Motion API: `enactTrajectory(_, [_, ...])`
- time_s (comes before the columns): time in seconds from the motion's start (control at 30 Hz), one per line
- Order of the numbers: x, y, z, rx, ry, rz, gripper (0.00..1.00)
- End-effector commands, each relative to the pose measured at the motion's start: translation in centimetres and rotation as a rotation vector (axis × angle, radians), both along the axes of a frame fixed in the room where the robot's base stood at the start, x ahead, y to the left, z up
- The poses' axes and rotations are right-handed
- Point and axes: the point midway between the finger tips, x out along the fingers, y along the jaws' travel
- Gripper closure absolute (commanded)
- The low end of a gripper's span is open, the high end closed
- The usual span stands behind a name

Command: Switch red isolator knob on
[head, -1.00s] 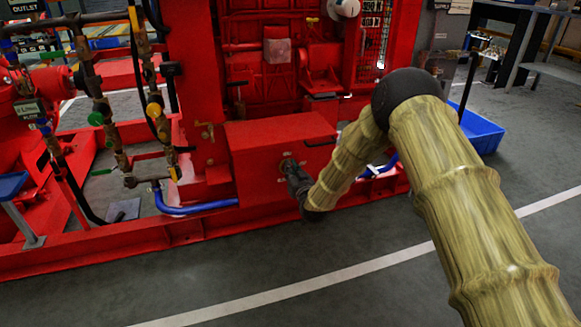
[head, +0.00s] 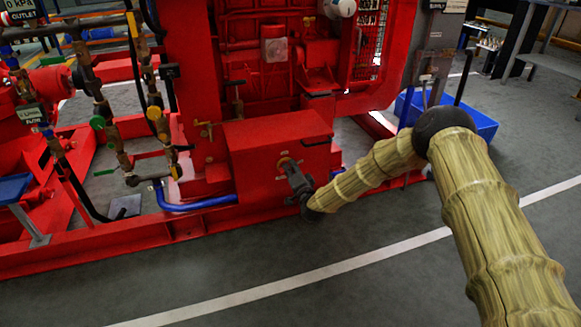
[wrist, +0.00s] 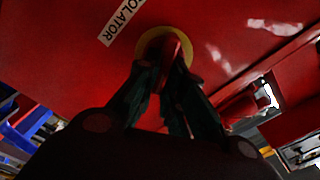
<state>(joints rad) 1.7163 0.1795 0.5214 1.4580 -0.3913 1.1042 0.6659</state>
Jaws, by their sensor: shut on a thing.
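The red isolator knob (wrist: 172,52) sits on a round yellow plate (wrist: 150,40) on the front of a red box, below a white label reading "OLATOR" (wrist: 122,20) in the wrist view. My gripper (wrist: 168,72) has its two dark fingers on either side of the knob and is shut on it. In the head view my gripper (head: 291,168) reaches the front face of the red box (head: 262,165) from the right. There it covers most of the knob, and only an edge of the yellow plate shows. The knob's exact angle is hard to tell.
The red pumpset frame (head: 120,248) runs along the floor. Pipes and valves (head: 110,125) stand to the left, with a blue hose (head: 200,206) beside the box. A blue crate (head: 482,122) lies behind my arm. The grey floor in front is clear.

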Motion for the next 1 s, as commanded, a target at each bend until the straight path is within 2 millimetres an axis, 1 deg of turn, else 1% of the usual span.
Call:
enactTrajectory(0.2, [-0.03, -0.2, -0.51, 0.188, 0.064, -0.001, 1.0])
enactTrajectory(0.5, [-0.03, -0.16, -0.81, 0.384, 0.127, 0.0, 1.0])
enactTrajectory(0.7, [-0.05, -0.14, -0.91, 0.459, 0.152, 0.001, 1.0])
enactTrajectory(1.0, [-0.04, -0.09, -0.87, 0.498, 0.163, 0.001, 1.0])
